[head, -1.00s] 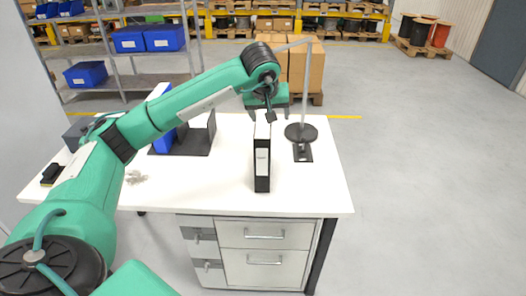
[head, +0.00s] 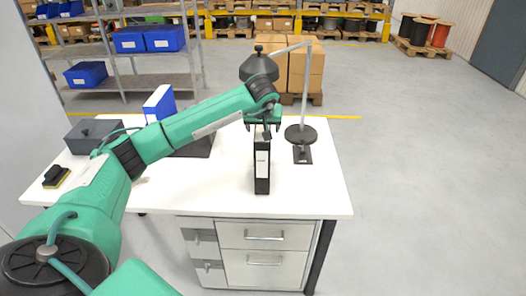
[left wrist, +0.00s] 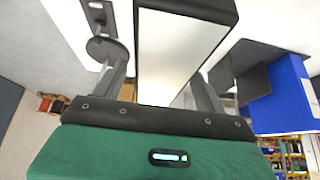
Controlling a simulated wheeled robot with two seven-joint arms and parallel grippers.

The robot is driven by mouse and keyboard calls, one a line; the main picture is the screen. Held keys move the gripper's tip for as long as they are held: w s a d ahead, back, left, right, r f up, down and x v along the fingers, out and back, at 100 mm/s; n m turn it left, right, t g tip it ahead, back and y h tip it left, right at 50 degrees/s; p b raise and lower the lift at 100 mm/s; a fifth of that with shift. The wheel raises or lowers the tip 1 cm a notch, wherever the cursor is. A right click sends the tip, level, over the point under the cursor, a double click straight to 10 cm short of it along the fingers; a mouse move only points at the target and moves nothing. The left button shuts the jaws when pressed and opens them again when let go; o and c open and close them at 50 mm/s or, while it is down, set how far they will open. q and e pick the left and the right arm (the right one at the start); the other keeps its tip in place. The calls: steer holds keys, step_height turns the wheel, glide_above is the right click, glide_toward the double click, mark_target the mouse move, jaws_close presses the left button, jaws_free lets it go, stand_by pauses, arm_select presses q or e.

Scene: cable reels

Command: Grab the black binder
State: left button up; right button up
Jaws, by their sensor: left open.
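The black binder (head: 262,175) stands upright on the white desk (head: 215,195), its spine with a white label facing me. My left gripper (head: 263,131) points down at the binder's top, jaws open. In the left wrist view the binder's white page side (left wrist: 175,62) and black cover lie between the two spread fingers of the left gripper (left wrist: 160,82). Contact between fingers and binder cannot be told. My right gripper is not in view.
Left are a blue binder (head: 160,103) by a black bookend (head: 195,147), a dark box (head: 92,134) and a sponge (head: 56,177). The desk's front is clear.

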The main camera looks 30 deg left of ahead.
arm_select(q)
steer(key=shift+x, duration=1.15)
steer(key=shift+f, duration=0.25)
jaws_close()
